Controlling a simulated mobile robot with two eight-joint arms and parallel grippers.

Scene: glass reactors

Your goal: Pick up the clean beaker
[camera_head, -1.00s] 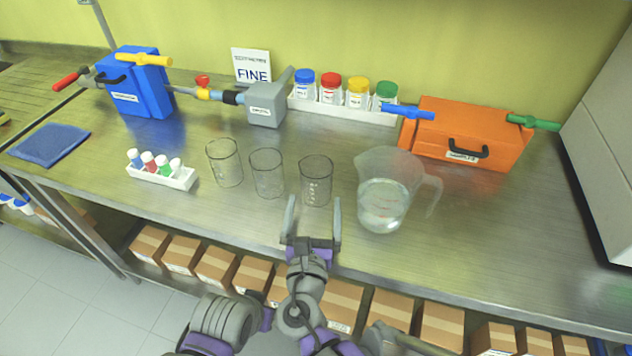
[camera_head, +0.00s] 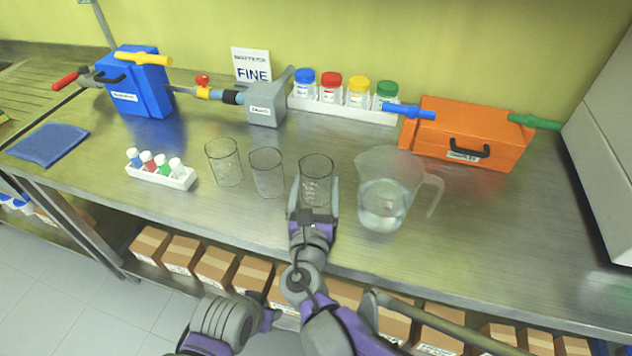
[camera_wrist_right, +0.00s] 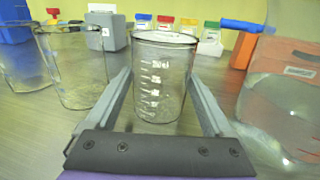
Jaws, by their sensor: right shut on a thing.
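Three empty glass beakers stand upright in a row on the metal bench: the left beaker (camera_head: 224,163), the middle beaker (camera_head: 267,174) and the right beaker (camera_head: 316,172). My right gripper (camera_head: 318,190) is shut on the right beaker, one finger on each side. In the right wrist view the same beaker (camera_wrist_right: 162,80), with white graduation marks, stands between the fingers (camera_wrist_right: 162,105). It looks upright and at bench level. I cannot tell from looks which beaker counts as clean.
A clear jug (camera_head: 383,195) with liquid stands close to the right of the held beaker. A small vial rack (camera_head: 178,180) is at the left. Behind are a bottle rack (camera_head: 350,113), a grey box (camera_head: 267,104), a blue box (camera_head: 146,92) and an orange box (camera_head: 468,140).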

